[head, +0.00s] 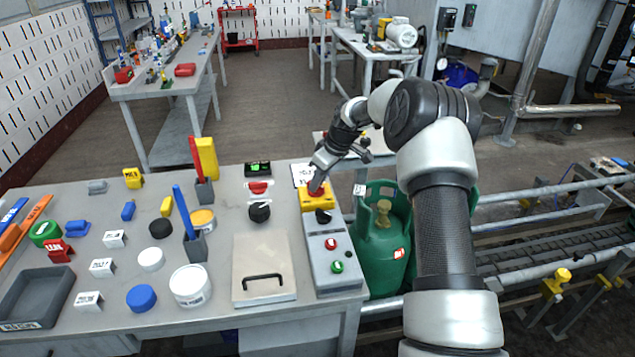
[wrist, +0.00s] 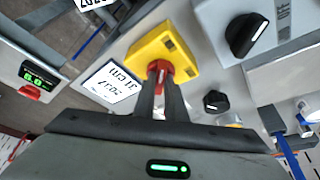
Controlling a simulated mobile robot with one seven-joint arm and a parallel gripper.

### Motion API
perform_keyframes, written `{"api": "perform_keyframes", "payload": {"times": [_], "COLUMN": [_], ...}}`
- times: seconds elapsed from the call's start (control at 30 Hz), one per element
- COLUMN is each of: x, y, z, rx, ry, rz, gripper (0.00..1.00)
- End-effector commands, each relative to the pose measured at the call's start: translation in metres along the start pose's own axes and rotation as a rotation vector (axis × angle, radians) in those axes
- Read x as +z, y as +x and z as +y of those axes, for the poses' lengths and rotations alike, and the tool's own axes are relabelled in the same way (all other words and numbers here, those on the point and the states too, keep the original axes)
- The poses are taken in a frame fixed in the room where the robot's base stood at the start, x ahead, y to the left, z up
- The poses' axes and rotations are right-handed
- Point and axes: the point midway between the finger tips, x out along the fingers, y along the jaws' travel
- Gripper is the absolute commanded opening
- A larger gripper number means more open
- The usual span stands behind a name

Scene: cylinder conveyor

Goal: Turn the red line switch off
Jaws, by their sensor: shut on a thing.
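A yellow box (head: 315,203) with a red switch knob on top stands at the upper end of the grey control panel. In the wrist view the yellow box (wrist: 143,50) fills the upper middle, and the red knob (wrist: 158,68) sits on its face. The knob's exact angle is hard to read.
A black knob (head: 324,216) and red and green buttons (head: 334,255) lie lower on the panel. A white label card (wrist: 110,84) is beside the box. A red switch (head: 258,187) and a green display (head: 258,169) are to the left. A green gas cylinder (head: 383,245) stands right of the table.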

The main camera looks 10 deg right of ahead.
Motion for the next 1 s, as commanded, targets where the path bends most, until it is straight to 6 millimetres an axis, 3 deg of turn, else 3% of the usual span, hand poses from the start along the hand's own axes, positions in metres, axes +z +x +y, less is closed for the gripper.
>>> {"api": "perform_keyframes", "payload": {"times": [0.37, 1.0], "x": [-0.0007, -0.0037], "y": [0.0002, 0.0001], "z": [-0.0012, -0.0063], "rx": [0.04, 0.258], "ry": [0.09, 0.612], "rz": [0.001, 0.001], "gripper": [0.0, 0.0]}}
